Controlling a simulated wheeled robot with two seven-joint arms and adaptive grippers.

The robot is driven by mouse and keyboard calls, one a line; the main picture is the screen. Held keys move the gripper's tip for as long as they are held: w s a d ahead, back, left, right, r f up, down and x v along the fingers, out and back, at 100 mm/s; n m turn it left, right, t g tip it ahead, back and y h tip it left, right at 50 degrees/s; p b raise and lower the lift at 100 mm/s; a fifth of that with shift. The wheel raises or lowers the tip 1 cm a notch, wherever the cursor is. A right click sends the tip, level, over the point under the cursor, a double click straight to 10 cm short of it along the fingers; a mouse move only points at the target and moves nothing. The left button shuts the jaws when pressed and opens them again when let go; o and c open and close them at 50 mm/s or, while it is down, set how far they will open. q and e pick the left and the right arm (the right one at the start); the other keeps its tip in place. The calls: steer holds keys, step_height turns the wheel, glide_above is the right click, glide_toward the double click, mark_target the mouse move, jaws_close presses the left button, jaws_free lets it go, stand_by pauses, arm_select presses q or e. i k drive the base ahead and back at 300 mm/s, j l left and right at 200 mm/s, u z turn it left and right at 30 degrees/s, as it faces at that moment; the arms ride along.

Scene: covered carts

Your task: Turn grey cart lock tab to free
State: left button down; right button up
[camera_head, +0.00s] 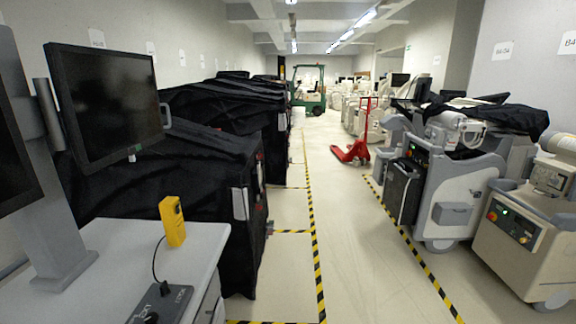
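A dark grey box (172,303) with pale lettering, perhaps "LOCK", sits at the front edge of a light grey cart top (112,262) at the lower left. A black knob or tab (150,317) on it is cut by the bottom edge of the picture. I cannot tell which way it is turned. A thin black cable runs up from the box to a yellow handheld unit (173,222) standing on the same top. Neither of my grippers shows in the head view.
A monitor (108,100) on a grey post stands over the cart top. Black-covered carts (170,165) line the left. Grey machines (455,180) and a cream cart (525,235) stand right. The aisle (345,235) between striped floor lines is clear up to a red pallet jack (353,150).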

mark_target(164, 288)
steer(key=u, duration=1.2)
